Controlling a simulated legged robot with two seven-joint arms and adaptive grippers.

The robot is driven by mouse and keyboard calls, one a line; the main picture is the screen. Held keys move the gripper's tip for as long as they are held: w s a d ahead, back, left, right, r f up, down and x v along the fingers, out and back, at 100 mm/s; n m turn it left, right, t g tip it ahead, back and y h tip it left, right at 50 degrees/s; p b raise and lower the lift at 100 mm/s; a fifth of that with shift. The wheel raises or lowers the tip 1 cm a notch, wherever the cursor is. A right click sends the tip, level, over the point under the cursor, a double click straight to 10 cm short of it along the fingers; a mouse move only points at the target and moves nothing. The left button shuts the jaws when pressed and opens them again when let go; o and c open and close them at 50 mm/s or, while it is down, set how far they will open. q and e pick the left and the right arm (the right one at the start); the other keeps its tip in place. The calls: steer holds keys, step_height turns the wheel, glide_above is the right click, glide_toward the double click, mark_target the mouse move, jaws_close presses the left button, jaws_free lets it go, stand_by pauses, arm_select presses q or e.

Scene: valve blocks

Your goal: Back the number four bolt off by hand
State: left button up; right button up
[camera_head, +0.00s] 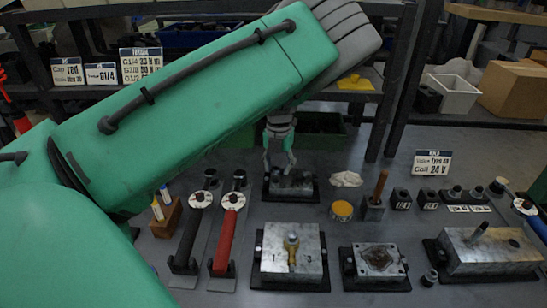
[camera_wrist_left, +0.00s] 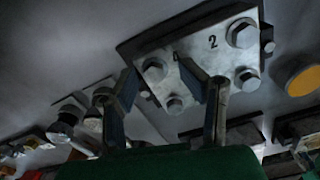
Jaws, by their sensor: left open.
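My left gripper (camera_head: 279,165) reaches down over a small metal block (camera_head: 304,187) on a dark base at the back of the bench. In the left wrist view the gripper (camera_wrist_left: 168,82) is open, its two fingers apart. Between and beyond them is the same block (camera_wrist_left: 200,62), stamped "2", with hex bolts at its corners. One bolt (camera_wrist_left: 155,69) and another bolt (camera_wrist_left: 175,104) show between the fingers. I see no gap closed on either bolt. My right gripper is not in view.
In front stand a larger block (camera_head: 275,263) with a brass fitting, a block with a dark recess (camera_head: 376,262) and a wide block (camera_head: 490,250). A red-handled wrench (camera_head: 225,240) and a black one (camera_head: 188,240) lie left. A yellow-topped tin (camera_head: 342,210) is nearby.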

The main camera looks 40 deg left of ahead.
arm_select(q)
steer(key=shift+w+d+r, duration=0.1)
steer(key=shift+d+r, duration=0.05)
steer(key=shift+d, duration=0.4)
steer(key=shift+a, duration=0.15)
steer(key=shift+a+f, duration=0.3)
steer(key=shift+a, duration=0.6)
jaws_close()
steer(key=shift+a, duration=0.25)
steer(key=shift+d+n, duration=0.4)
steer(key=shift+n, duration=0.1)
steer(key=shift+d+n, duration=0.15)
steer(key=shift+n, duration=0.45)
steer(key=n, duration=0.4)
steer(key=shift+s+a, duration=0.2)
steer(key=shift+a, duration=0.15)
steer(key=n, duration=0.5)
steer(key=shift+d, duration=0.2)
steer(key=n, duration=0.5)
steer(key=shift+n, duration=0.3)
steer(key=n, duration=0.5)
steer(key=shift+s, duration=0.1)
steer(key=shift+c, duration=1.3)
jaws_free()
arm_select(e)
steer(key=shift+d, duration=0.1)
